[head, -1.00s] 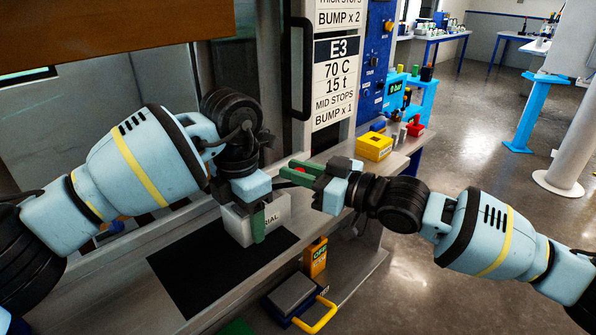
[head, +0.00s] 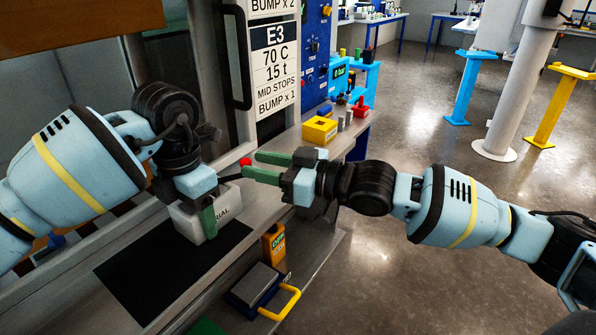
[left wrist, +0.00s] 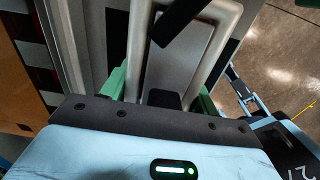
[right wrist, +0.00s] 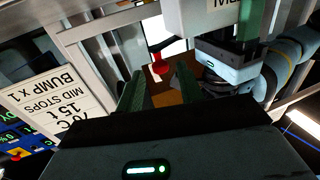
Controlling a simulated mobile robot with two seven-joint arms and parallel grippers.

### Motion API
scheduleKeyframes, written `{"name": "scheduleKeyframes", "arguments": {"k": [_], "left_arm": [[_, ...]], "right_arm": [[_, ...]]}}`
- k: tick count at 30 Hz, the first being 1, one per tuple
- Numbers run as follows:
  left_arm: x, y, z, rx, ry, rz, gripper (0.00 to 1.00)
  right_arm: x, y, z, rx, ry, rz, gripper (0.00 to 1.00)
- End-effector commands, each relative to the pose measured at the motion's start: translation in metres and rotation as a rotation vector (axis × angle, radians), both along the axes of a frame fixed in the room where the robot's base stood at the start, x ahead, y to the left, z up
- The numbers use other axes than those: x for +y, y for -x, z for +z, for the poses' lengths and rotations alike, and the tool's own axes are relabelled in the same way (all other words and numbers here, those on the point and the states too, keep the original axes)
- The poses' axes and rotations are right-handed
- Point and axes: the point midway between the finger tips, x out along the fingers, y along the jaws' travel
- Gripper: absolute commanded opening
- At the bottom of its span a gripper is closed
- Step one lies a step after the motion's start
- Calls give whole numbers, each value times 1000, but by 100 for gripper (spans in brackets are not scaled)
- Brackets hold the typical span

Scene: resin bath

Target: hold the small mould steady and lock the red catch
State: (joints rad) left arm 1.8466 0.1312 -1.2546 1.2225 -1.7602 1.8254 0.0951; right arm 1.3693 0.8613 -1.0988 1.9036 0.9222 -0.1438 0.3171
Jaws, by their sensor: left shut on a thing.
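The small mould (head: 186,222) is a pale grey block with partly hidden lettering, standing on the bench at the black mat's far edge. My left gripper (head: 207,218) is shut on it; one green finger lies along its near side. In the left wrist view the mould (left wrist: 212,52) shows as a grey rim between the fingers. The red catch (head: 245,161) is a small red knob above and right of the mould. My right gripper (head: 252,166) is open, its fingertips close to the knob. In the right wrist view the red catch (right wrist: 157,63) appears between and beyond the open fingers; contact is unclear.
A black mat (head: 170,270) lies on the bench. An orange box (head: 273,243) and a blue-based device with a yellow handle (head: 258,286) stand below on the right. A yellow box (head: 319,130) is further back. The press frame with its E3 sign (head: 275,70) rises behind.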

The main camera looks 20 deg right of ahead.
Motion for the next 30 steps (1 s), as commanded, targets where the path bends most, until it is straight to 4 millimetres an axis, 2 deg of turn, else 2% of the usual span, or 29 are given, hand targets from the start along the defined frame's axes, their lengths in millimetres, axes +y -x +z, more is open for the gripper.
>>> {"name": "scheduleKeyframes", "arguments": {"k": [6, 13, 19, 30], "left_arm": [[0, 0, 1, -1, 0, 1, 20], [0, 0, 1, -1, 0, 1, 20], [0, 0, 1, -1, 0, 1, 20], [0, 0, 1, -1, 0, 1, 20]], "right_arm": [[-32, 25, 0, 0, 4, -3, 37], [-55, 44, 0, -1, 3, -1, 37], [-64, 52, 0, 0, 1, 0, 37], [-64, 53, 0, 1, 1, 2, 39]]}}
